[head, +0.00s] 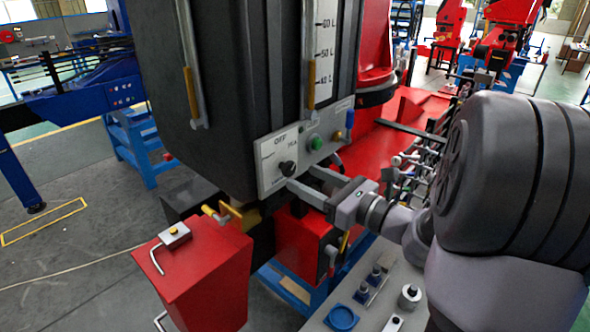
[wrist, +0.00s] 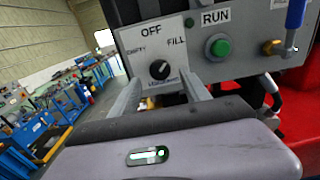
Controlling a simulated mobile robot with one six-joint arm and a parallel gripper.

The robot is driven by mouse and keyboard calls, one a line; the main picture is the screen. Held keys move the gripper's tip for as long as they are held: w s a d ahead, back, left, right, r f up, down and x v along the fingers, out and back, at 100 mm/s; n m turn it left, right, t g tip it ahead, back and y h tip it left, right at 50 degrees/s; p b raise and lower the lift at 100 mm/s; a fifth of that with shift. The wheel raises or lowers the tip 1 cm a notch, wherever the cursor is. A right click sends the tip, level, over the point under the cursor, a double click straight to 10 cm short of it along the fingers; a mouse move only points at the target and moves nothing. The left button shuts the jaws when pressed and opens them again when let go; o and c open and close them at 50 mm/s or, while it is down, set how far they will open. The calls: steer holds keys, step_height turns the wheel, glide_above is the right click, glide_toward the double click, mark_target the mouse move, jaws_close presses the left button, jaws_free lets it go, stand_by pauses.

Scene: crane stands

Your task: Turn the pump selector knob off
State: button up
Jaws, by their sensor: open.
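The pump selector knob (head: 287,168) is a small dark round knob on a white plate (head: 268,155) low on the black tank's front. In the wrist view the knob (wrist: 159,69) sits on the plate (wrist: 143,41), with OFF above it, FILL to its upper right and a partly legible label to its left. A light mark on the knob seems to point up and right, towards FILL. My gripper (head: 300,183) is at the knob's lower right in the head view. In the wrist view my gripper (wrist: 160,88) has its fingers apart, one to each side below the knob, not gripping it.
Right of the knob are a green RUN button (wrist: 220,47), a brass fitting (wrist: 270,47) and a blue-handled valve (wrist: 294,14). A red box (head: 200,275) stands below left. A grey bench (head: 375,310) with small parts lies below my arm.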

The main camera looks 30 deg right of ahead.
mark_target(291, 171)
steer(key=x, duration=0.3)
steer(key=shift+w, duration=0.25)
jaws_close()
